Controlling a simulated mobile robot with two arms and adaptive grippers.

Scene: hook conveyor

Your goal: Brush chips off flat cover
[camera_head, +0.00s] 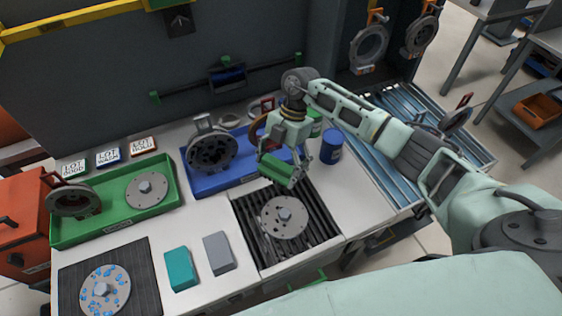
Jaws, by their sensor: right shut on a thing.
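My right gripper (283,158) comes in from the right and is shut on a green brush-like piece (277,168), held above the back edge of the dark ribbed grate (252,236). A round grey flat cover (284,226) with a raised centre hub lies on the grate, in front of and below the green piece, apart from it. Small chips on this cover are too fine to make out. A second flat cover (105,288) with blue spots lies on a dark mat (140,256) at the front left. My left gripper is not in view.
A green tray (110,224) at the left holds a flat cover and a ring-shaped part. A blue tray (221,181) holds a dark flanged part. Teal (181,268) and grey (219,253) blocks stand left of the grate. A blue can (331,147) stands near my arm.

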